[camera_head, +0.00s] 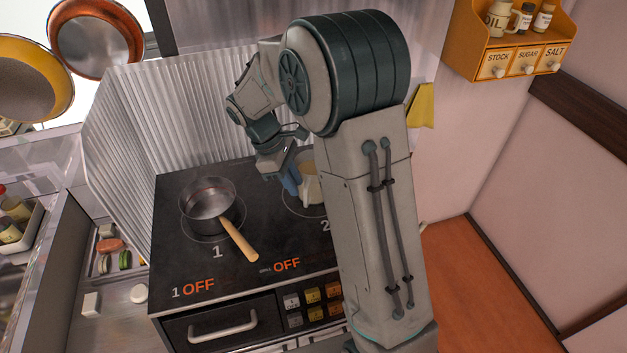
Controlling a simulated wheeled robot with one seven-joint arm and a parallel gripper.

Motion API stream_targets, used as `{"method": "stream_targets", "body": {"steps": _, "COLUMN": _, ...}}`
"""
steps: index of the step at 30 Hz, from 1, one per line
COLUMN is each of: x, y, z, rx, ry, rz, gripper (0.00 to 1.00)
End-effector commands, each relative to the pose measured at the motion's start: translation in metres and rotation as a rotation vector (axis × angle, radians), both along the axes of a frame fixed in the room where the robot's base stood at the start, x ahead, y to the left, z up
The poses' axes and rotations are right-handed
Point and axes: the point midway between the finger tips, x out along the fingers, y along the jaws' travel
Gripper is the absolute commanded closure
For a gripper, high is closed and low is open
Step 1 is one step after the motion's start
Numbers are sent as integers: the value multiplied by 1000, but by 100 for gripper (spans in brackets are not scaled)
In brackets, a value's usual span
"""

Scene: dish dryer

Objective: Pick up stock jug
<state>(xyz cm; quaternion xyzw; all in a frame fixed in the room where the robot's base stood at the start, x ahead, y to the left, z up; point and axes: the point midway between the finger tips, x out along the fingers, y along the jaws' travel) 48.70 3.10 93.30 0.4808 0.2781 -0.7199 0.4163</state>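A pale cream jug (311,188) with tan contents stands upright at burner 2 on the black stove top (262,227). It carries no label that I can read, and my arm hides its right side. My gripper (290,180) points down at the jug's left side, with blue fingertips at or very near its wall. I cannot tell whether the fingers touch the jug or are closed on a part of it.
A steel saucepan (207,199) with a wooden handle sits on burner 1, left of the jug. A corrugated metal screen (190,105) stands behind and left of the stove. A yellow spice shelf (482,65) hangs at the upper right.

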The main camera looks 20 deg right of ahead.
Motion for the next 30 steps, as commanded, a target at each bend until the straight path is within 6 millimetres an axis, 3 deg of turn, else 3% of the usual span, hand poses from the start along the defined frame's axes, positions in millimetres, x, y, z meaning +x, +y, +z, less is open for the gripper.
{"method": "stream_targets", "body": {"steps": 12, "x": -12, "y": -17, "z": -46, "rx": -1, "ry": 1, "rz": -2, "gripper": 78}}
{"method": "stream_targets", "body": {"steps": 20, "x": -12, "y": -17, "z": -49, "rx": 0, "ry": 0, "rz": -1, "gripper": 78}}
{"method": "stream_targets", "body": {"steps": 23, "x": -12, "y": -17, "z": -49, "rx": 0, "ry": 0, "rz": -1, "gripper": 100}}
{"method": "stream_targets", "body": {"steps": 30, "x": -12, "y": -17, "z": -48, "rx": 0, "ry": 0, "rz": -1, "gripper": 100}}
